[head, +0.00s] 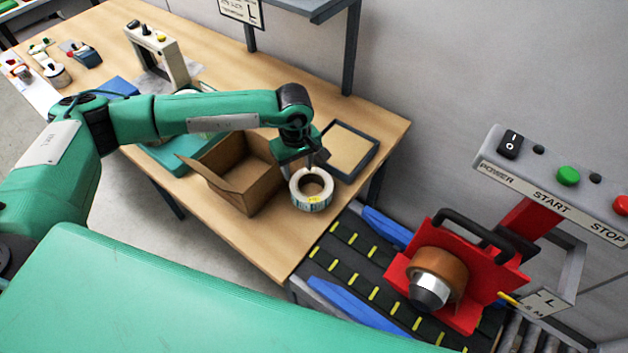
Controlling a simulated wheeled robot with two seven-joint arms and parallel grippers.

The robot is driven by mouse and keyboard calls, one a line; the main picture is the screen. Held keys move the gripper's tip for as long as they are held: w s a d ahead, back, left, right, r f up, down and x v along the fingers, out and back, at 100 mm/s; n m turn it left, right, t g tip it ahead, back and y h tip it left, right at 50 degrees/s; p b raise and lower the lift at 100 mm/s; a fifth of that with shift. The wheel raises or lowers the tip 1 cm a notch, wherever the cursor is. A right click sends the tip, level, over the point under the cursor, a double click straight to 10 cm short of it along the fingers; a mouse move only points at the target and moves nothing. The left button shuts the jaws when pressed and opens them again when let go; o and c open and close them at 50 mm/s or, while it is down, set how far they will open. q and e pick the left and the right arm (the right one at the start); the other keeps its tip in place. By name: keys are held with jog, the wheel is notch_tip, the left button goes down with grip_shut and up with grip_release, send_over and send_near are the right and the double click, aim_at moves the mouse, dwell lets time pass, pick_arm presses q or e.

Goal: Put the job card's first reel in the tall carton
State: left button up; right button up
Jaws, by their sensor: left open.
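An open brown carton (241,196) with a flap folded out stands just left of the reel. My left gripper (315,165) points down at the far rim of the reel, its jaws open. One finger hides part of the rim, and I cannot tell whether it touches. The carton's floor is partly hidden by its walls and my left arm. I cannot make out a job card for certain. My right gripper is not in view.
A dark-framed tan board (349,150) lies right of the reel. A conveyor (352,262) with yellow marks and blue rails runs below the table's right end, beside a red unit with a brown roll (440,272). A grey-white device (158,55) stands farther back.

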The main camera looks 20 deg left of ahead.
pick_arm(q)
jog(key=p, duration=0.2)
send_over(296, 191)
jog(key=f, duration=0.5)
jog(key=shift+d+f, duration=0.35)
jog(key=shift+d, duration=0.05)
jog(key=shift+f, duration=0.35)
jog(key=shift+s+a+f+p, duration=0.15)
jog(key=shift+a+f+p, duration=0.1)
jog(key=shift+f+p, duration=0.6)
notch_tip(296, 191, down, 3)
jog(key=shift+a+r+p, duration=0.1)
jog(key=shift+a+p, duration=0.05)
jog(key=shift+p, duration=0.7)
jog(key=shift+f, duration=0.45)
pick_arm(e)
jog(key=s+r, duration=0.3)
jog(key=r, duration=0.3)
pick_arm(q)
grip_shut()
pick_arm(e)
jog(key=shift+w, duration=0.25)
